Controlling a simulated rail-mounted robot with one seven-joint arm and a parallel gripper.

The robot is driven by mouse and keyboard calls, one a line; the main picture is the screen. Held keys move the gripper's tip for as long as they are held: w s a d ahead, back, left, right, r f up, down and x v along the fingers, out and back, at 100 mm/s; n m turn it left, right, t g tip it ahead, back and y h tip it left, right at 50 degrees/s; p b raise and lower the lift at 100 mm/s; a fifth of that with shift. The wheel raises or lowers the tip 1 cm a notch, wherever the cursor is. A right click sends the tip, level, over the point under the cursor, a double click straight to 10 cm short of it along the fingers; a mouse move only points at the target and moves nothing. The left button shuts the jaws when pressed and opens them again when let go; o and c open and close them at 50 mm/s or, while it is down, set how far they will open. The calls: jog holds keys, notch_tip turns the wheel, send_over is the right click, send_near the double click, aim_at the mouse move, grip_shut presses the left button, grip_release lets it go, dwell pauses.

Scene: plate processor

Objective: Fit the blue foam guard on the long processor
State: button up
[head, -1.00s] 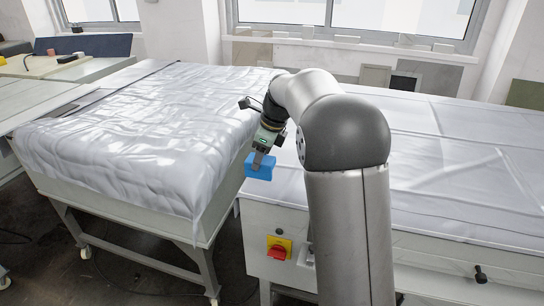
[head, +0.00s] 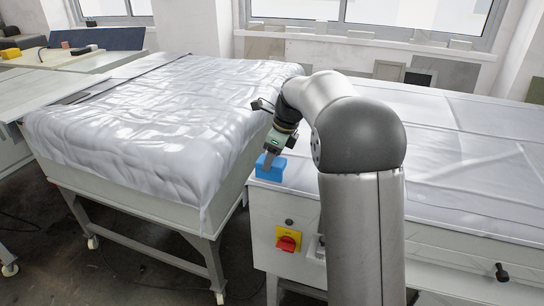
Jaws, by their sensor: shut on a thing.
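The blue foam guard (head: 269,169) is a small block held in my gripper (head: 270,158), which points down and is shut on it. The long processor (head: 455,195) is the pale machine on the right, its top covered with a clear plastic sheet. The guard is at the near left corner of the long processor's top. I cannot tell whether it touches the corner or hangs just above it. My arm hides part of the processor's front and top.
A wheeled table (head: 140,195) draped in plastic sheeting stands to the left, with a narrow gap between it and the processor. A red knob on a yellow plate (head: 288,239) is on the processor's front. A black handle (head: 502,272) sticks out at the lower right.

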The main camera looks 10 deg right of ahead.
jog(key=shift+f+b, duration=1.25)
jog(key=shift+f, duration=1.3)
jog(key=shift+f, duration=0.25)
jog(key=o, duration=1)
jog(key=shift+o, duration=0.2)
jog(key=v, duration=1.6)
jog(key=s+a+f+n+h, duration=0.1)
jog(key=s+f+n, duration=0.5)
jog(key=s, duration=0.5)
jog(key=s+a+f+n+h, duration=0.1)
jog(key=s+f+n, duration=0.5)
jog(key=s+n, duration=0.4)
jog(key=s+a+f+n+g, duration=0.1)
jog(key=s+a+f+n, duration=0.1)
jog(key=s+f+n, duration=0.5)
jog(key=s+n, duration=0.1)
jog(key=s, duration=0.4)
jog(key=shift+s+n+h, duration=0.25)
jog(key=shift+n+h, duration=0.05)
jog(key=shift+h, duration=0.1)
